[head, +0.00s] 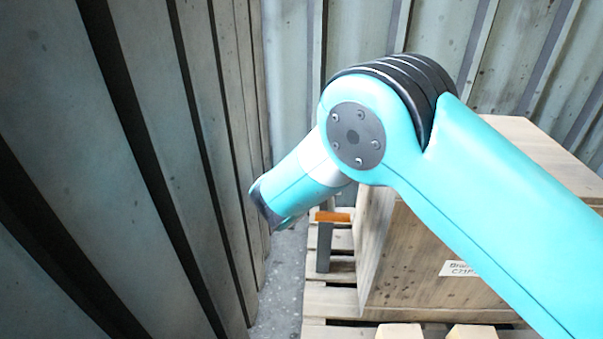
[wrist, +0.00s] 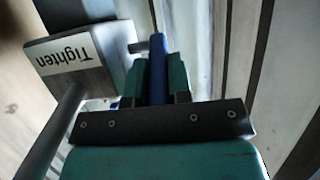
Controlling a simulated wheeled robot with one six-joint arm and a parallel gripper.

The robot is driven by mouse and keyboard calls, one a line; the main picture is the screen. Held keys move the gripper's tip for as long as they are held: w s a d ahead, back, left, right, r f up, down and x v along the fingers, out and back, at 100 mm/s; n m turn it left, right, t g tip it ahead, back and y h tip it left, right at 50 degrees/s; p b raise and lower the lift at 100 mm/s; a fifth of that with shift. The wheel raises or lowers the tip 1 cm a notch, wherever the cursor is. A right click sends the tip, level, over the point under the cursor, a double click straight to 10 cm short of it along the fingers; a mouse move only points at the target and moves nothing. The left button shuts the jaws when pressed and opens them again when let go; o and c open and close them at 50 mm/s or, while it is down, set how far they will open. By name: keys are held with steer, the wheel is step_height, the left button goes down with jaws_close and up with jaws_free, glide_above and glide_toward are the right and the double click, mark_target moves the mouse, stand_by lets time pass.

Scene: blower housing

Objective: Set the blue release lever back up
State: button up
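The blue release lever (wrist: 158,44) shows in the wrist view as a narrow blue bar pointing up in the picture. My gripper (wrist: 158,72) has a dark green finger on each side of it, with no clear gap, so it looks shut on the lever. The lever's base is hidden behind my gripper. In the head view my arm hides the lever and the fingers.
A wooden crate (head: 430,255) stands on a pallet (head: 330,300) at right. A grey post (head: 324,248) with an orange top piece (head: 332,216) is left of it. A ribbed metal wall (head: 130,170) is close at left, with a narrow strip of floor (head: 280,285) between.

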jaws_close()
